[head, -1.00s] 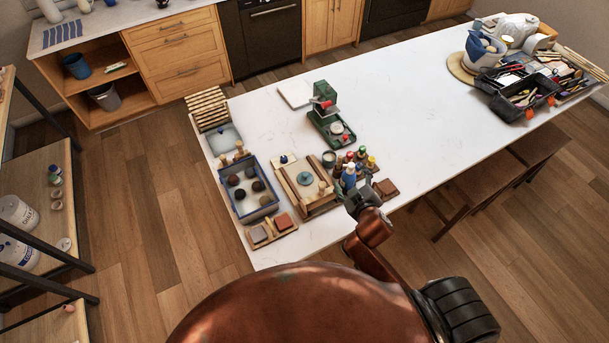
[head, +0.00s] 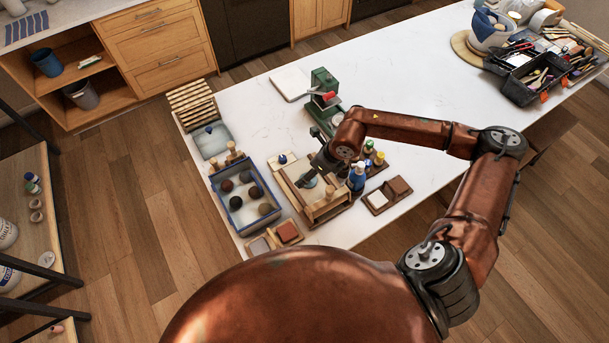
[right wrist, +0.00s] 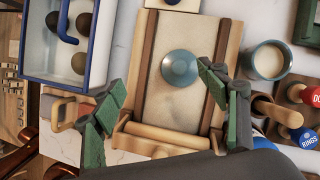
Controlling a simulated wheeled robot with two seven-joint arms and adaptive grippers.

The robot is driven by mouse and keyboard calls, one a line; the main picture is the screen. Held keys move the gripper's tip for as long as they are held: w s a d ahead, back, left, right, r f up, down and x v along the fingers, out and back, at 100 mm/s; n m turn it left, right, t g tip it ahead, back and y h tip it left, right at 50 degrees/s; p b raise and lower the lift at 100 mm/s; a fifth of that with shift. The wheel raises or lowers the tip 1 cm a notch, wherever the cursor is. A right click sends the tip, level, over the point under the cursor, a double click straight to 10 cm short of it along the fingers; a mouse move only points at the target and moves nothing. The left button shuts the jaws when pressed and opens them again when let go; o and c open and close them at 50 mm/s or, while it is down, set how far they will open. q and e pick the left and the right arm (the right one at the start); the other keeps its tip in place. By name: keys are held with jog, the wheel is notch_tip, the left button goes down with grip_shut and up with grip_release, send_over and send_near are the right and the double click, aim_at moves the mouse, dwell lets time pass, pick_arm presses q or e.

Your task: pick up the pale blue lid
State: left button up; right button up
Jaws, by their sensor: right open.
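The pale blue lid (right wrist: 180,68) is a round disc with a small raised centre. It lies on a wooden board with side rails (right wrist: 150,110), left of the middle of the white table. In the head view the lid (head: 309,181) is partly hidden by my right gripper (head: 316,165). In the right wrist view my right gripper (right wrist: 160,80) is open, with one green-padded finger left of the lid and the other to its lower right. The fingers hold nothing, and their height above the lid is hard to tell. My left gripper is not in view.
A wooden roller (right wrist: 160,138) lies across the board's near end. A blue-rimmed tray (head: 240,212) with dark balls is to the left. A cup (right wrist: 266,60) and capped bottles (head: 357,177) stand to the right. A green press (head: 322,95) stands behind.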

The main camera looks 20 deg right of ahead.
jog(key=shift+w+d+f+h, duration=0.1)
jog(key=shift+d+h, duration=0.1)
jog(key=shift+d, duration=0.3)
jog(key=shift+w+d+f+h, duration=0.1)
jog(key=shift+d+h, duration=0.1)
jog(key=shift+d, duration=0.3)
jog(key=shift+w+d+f, duration=0.15)
jog(key=shift+f, duration=0.05)
jog(key=p+x, duration=0.2)
jog(key=x, duration=0.4)
jog(key=shift+f, duration=0.15)
jog(key=shift+w+f, duration=0.15)
jog(key=shift+f, duration=0.25)
jog(key=shift+c, duration=0.2)
jog(key=c, duration=1.2)
